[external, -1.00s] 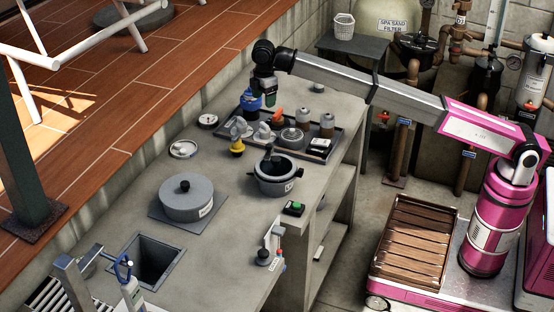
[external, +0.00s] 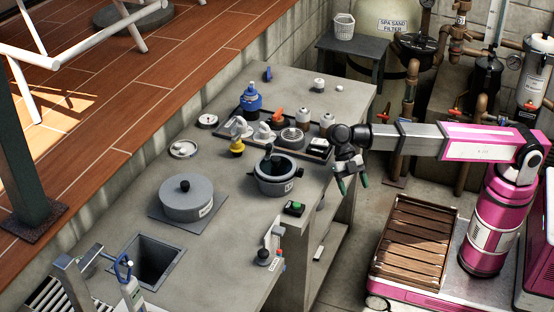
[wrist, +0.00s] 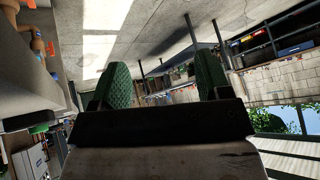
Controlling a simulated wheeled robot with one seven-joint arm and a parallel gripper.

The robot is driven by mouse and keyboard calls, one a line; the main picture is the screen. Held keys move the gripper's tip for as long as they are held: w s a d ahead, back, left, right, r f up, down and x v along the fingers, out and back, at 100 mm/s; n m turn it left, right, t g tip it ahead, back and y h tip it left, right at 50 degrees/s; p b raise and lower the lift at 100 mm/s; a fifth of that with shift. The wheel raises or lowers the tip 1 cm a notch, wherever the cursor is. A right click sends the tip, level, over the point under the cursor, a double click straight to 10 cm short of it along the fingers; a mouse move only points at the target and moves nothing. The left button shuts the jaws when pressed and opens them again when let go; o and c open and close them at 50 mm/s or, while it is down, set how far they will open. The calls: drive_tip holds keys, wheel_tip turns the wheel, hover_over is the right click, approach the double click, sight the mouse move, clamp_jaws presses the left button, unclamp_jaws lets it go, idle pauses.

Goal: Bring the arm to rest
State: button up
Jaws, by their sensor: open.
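My gripper (external: 352,186) is open and empty in the external view. It hangs beside the right edge of the concrete counter (external: 225,240), with its green-padded fingers apart. My arm reaches left from the pink column, roughly level, and the wrist bends down at its end. In the wrist view my gripper (wrist: 160,88) shows two green finger pads spread wide with nothing between them.
A tray (external: 318,157) of parts, a black-rimmed pot (external: 275,184) and a lidded grey pan (external: 187,204) stand on the counter. A wooden slatted crate (external: 412,240) sits on my base.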

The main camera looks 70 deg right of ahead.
drive_tip(key=s+d+f+m+t+y, duration=0.1)
drive_tip(key=s+d+f+m+t, duration=0.15)
drive_tip(key=d+f+m, duration=0.75)
drive_tip(key=s+d+f+m+t+y, duration=0.1)
drive_tip(key=s+d+f+m+y, duration=0.15)
drive_tip(key=d+f+m, duration=0.65)
drive_tip(key=w+d+f+m+t+h, duration=0.1)
drive_tip(key=d+f+m+h, duration=0.2)
drive_tip(key=d, duration=0.9)
drive_tip(key=w+d+f+m+t+h, duration=0.1)
drive_tip(key=d+f+m+h, duration=0.2)
drive_tip(key=d+f, duration=0.7)
drive_tip(key=d+h, duration=0.2)
drive_tip(key=d, duration=0.1)
drive_tip(key=shift+m, duration=0.3)
drive_tip(key=shift+t, duration=0.25)
